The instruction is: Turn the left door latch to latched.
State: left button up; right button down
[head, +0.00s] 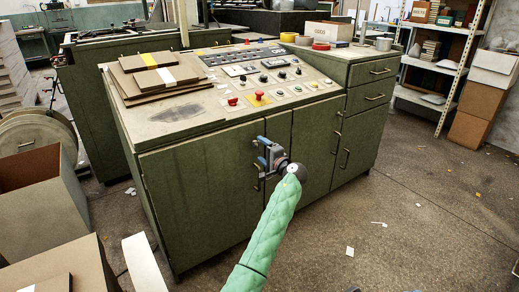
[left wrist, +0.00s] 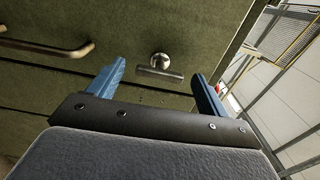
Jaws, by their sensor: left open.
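The left door (head: 200,190) is a green panel on the front of the control cabinet, and it looks closed. Its latch (left wrist: 160,66) shows in the left wrist view as a round metal boss with a short bar lying nearly level in that picture. In the head view my gripper hides the latch. My left gripper (head: 262,153) is open at the door's right edge. In the left wrist view its two blue fingers (left wrist: 159,72) stand on either side of the latch bar, with gaps on both sides. I cannot tell how deep they reach. My right gripper is out of view.
A metal pull handle (left wrist: 55,48) is close to the left finger in the left wrist view. The cabinet top holds a button panel (head: 270,85) and stacked brown boards (head: 150,72). Cardboard boxes (head: 40,210) stand at left. The floor (head: 400,220) at right is mostly clear.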

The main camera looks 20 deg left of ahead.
pick_arm(q)
jog(key=shift+v, duration=2.55)
